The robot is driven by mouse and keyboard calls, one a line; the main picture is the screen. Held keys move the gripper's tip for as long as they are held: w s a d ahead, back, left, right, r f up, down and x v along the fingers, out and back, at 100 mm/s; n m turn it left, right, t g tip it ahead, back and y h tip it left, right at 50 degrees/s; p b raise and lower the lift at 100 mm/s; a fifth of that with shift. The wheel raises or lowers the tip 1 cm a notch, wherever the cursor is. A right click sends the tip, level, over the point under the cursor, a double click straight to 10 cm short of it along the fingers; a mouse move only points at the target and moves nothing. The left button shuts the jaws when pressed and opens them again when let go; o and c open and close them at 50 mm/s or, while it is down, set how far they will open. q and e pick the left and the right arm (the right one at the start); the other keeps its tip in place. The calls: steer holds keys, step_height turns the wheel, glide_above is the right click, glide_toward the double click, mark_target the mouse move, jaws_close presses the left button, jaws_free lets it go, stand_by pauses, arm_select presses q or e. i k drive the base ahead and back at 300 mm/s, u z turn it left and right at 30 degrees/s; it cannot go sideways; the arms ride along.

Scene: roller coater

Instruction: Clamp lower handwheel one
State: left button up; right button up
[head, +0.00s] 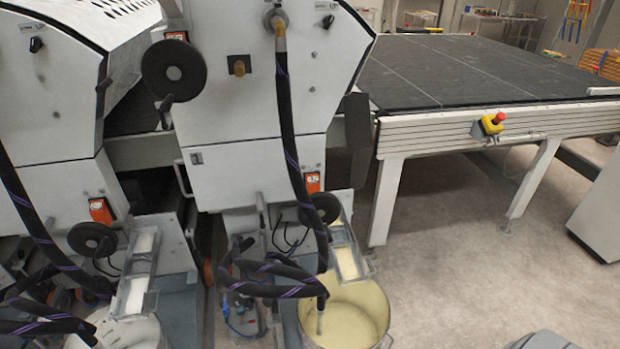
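Two black lower handwheels show in the head view. One (92,239) is at the left, low on the left machine unit, beside an orange switch. The other (322,207) is low on the middle machine unit, below another orange switch and just right of a hanging black hose. I cannot tell from the picture which is number one. A larger black upper handwheel (174,70) with a handle sits high on the middle unit. Neither of my grippers is in view.
Black hoses (287,120) hang before the machine. A bucket of pale liquid (345,318) stands below the right lower handwheel; a whitish one (125,333) is at lower left. A conveyor table (450,70) with an emergency stop (492,123) is at right. Floor (450,280) is clear there.

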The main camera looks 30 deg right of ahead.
mark_target(258, 196)
steer(key=k, duration=0.55)
steer(key=u, duration=0.4)
steer(key=i, duration=1.5)
steer(key=z, duration=0.4)
